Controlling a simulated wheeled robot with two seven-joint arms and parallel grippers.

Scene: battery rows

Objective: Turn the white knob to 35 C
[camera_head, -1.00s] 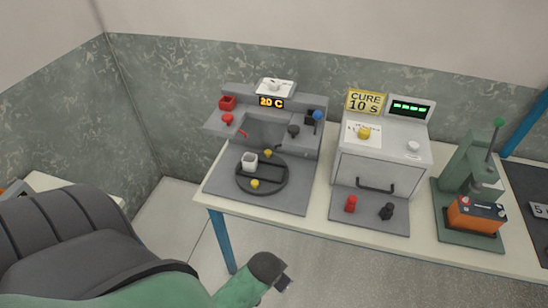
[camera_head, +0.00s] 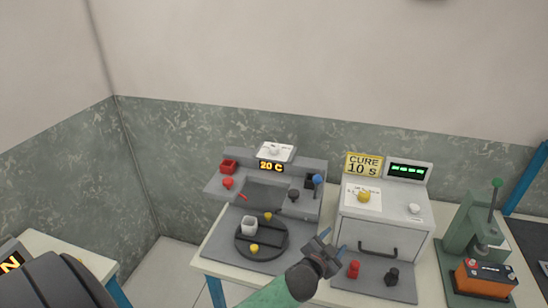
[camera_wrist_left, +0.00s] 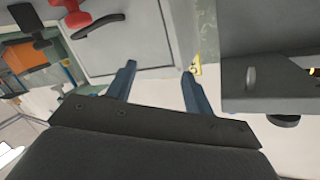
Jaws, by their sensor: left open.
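The white knob (camera_head: 275,149) sits on a white plate on top of the grey station at the left of the table. The display (camera_head: 271,166) just below it reads 20 C. My left gripper (camera_head: 333,242) is open and empty, in front of the gap between the station and the grey oven, well below and right of the knob. In the left wrist view its two fingers (camera_wrist_left: 159,72) are spread with nothing between them, and the white knob does not show there. My right gripper is not in view.
The oven (camera_head: 380,232) has its own small white knob (camera_head: 414,208), a handle, and red and black pegs in front. The station carries a turntable (camera_head: 262,254), a red box (camera_head: 229,166) and a blue-tipped lever (camera_head: 317,180). A green press (camera_head: 470,225) with an orange battery stands right.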

